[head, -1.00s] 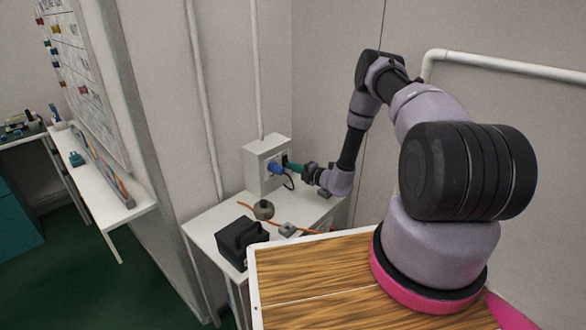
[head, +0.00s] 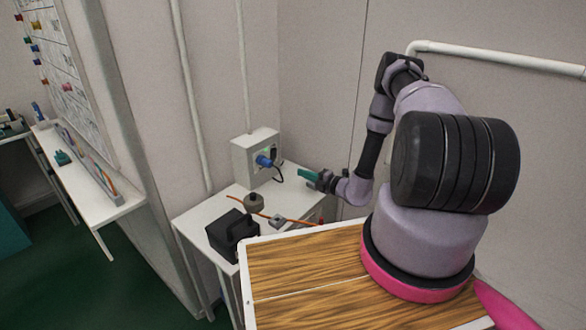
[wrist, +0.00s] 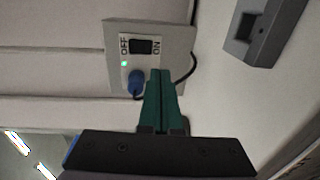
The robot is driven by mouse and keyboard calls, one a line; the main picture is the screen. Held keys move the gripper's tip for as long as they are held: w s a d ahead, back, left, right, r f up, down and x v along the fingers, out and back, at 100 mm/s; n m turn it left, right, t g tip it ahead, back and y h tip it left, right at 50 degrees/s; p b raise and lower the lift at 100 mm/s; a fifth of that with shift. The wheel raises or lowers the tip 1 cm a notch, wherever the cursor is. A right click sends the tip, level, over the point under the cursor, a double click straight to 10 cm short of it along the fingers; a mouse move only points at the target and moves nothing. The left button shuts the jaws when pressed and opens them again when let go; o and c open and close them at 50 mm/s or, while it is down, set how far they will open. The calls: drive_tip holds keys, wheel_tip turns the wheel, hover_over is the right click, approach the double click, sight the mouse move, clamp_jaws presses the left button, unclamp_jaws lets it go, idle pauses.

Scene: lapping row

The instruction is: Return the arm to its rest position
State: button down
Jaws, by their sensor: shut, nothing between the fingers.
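My gripper (head: 305,175) is shut and empty, its green fingers pointing left toward the switch box, with a gap between them and the box. The fingers also show close together in the wrist view (wrist: 161,100). My arm bends up from its base and reaches down to the small table. The light grey switch box (head: 245,160) stands at the back of that table. Its panel in the wrist view (wrist: 182,60) has a black rocker switch (wrist: 141,46) marked OFF and ON, a small green light (wrist: 124,63) and a blue plug (wrist: 135,80) with a black cable.
On the white table (head: 200,216) are a black case (head: 230,234), a round grey-brown object (head: 254,203), an orange cord (head: 290,221) and a small grey block (head: 277,221). A wood-topped surface (head: 300,270) lies in front. Walls rise close behind my arm.

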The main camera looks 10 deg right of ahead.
drive_tip(key=shift+v, duration=0.95)
drive_tip(key=shift+f, duration=0.2)
drive_tip(key=s+a+r+n+g+y, duration=0.1)
drive_tip(key=s+a+r+n+g, duration=0.2)
drive_tip(key=r+n, duration=0.65)
drive_tip(key=s+a+r+n+g+y, duration=0.1)
drive_tip(key=s+a+r+n+g, duration=0.3)
drive_tip(key=r, duration=0.9)
drive_tip(key=a+r+n+g+y, duration=0.1)
drive_tip(key=a+r+n+g, duration=0.3)
drive_tip(key=r+n, duration=0.65)
drive_tip(key=s+d+r+n+t+h, duration=0.1)
drive_tip(key=s+d+r+n+h, duration=0.2)
drive_tip(key=s+r+n, duration=0.3)
drive_tip(key=s+d+r+n+t+h, duration=0.2)
drive_tip(key=s+r+n, duration=0.4)
drive_tip(key=s, duration=0.3)
drive_tip(key=s+d+r+n+t+h, duration=0.1)
drive_tip(key=s+d+r+n+h, duration=0.2)
drive_tip(key=s+r+n+h, duration=0.3)
drive_tip(key=shift+s+d+r+n, duration=0.3)
drive_tip(key=shift+s+d+r, duration=0.1)
drive_tip(key=shift+s+r, duration=0.95)
